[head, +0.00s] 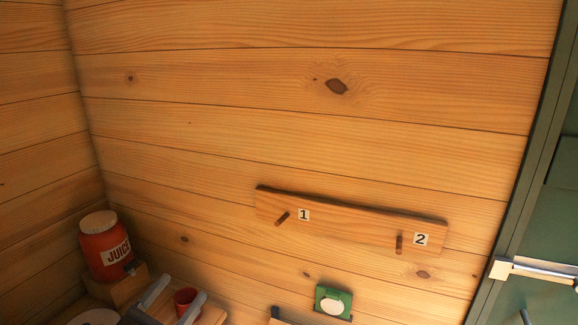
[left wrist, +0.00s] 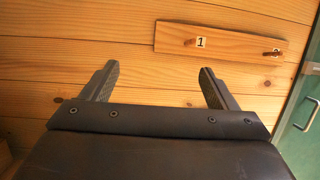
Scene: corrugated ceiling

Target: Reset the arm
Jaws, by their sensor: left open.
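My left gripper (head: 172,300) shows at the bottom left of the head view, with its two grey fingers apart. In the left wrist view the left gripper (left wrist: 161,85) is also open, with nothing between its fingers and the wooden wall beyond them. In the head view it appears in front of a red cup (head: 186,298), whose lower part is partly hidden. I cannot tell how far apart they are. My right gripper is not in view.
A peg board (head: 350,215) with pegs marked 1 and 2 is on the wall. A red juice dispenser (head: 105,247) stands on a wooden block in the left corner. A green card-like item (head: 333,302) is at the bottom. A green door (head: 545,220) with a handle is at right.

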